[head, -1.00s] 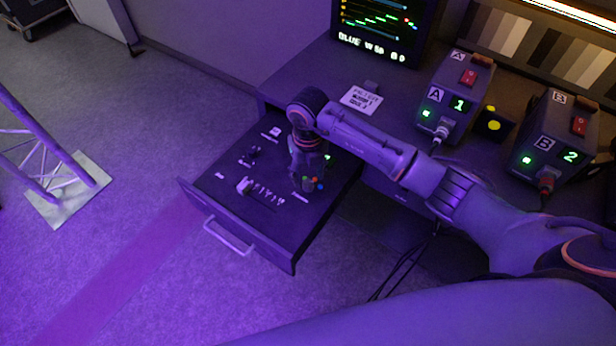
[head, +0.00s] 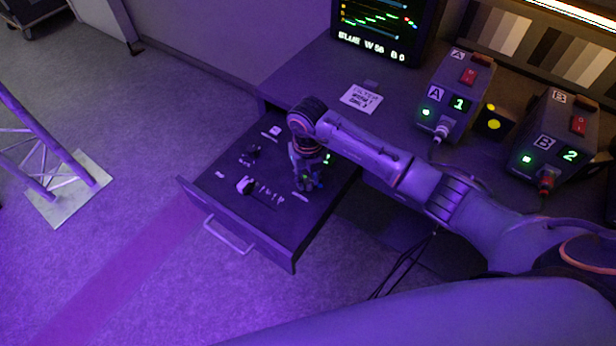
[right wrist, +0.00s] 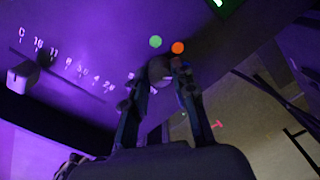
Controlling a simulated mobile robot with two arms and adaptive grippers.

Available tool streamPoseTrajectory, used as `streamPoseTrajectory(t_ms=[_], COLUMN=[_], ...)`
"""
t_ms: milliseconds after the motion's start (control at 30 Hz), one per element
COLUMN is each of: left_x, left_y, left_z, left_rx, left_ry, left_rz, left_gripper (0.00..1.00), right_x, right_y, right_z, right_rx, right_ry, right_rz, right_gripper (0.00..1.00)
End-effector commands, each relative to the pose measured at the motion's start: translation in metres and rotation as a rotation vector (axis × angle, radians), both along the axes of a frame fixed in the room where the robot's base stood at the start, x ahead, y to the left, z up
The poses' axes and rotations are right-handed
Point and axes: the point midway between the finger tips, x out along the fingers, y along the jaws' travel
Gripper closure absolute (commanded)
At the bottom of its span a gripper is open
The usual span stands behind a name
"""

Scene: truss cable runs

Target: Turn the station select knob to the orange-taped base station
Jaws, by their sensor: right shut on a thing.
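The station select knob (right wrist: 159,70) is a dark round knob between the fingertips in the right wrist view. My right gripper (right wrist: 161,76) is shut on it; in the head view the gripper (head: 309,184) reaches down to the right part of the open drawer (head: 227,205). A green dot (right wrist: 155,41) and an orange dot (right wrist: 178,47) lie on the panel just beyond the knob. The fingers hide part of the knob, and I cannot tell which dot it points at. My left gripper is not in view.
A larger pale knob (right wrist: 20,77) with a numbered scale sits left on the panel. Box A (head: 455,95) and box B (head: 555,137) stand on the desk, with a note (head: 361,99) and a monitor (head: 378,28) nearby.

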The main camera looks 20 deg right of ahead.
Motion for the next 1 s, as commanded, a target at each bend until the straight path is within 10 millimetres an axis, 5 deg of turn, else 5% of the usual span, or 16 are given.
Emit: streamPoseTrajectory(t_ms=[367,1000], left_x=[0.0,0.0], left_y=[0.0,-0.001], left_z=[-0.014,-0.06], left_rx=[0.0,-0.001], left_ry=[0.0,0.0], left_rz=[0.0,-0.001], left_gripper=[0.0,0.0], right_x=[0.001,0.001], right_y=[-0.001,-0.001], right_z=[-0.002,-0.003], right_rx=[-0.003,-0.003], right_ry=[-0.002,-0.001], right_rz=[0.16,0.693], right_gripper=[1.0,1.0])
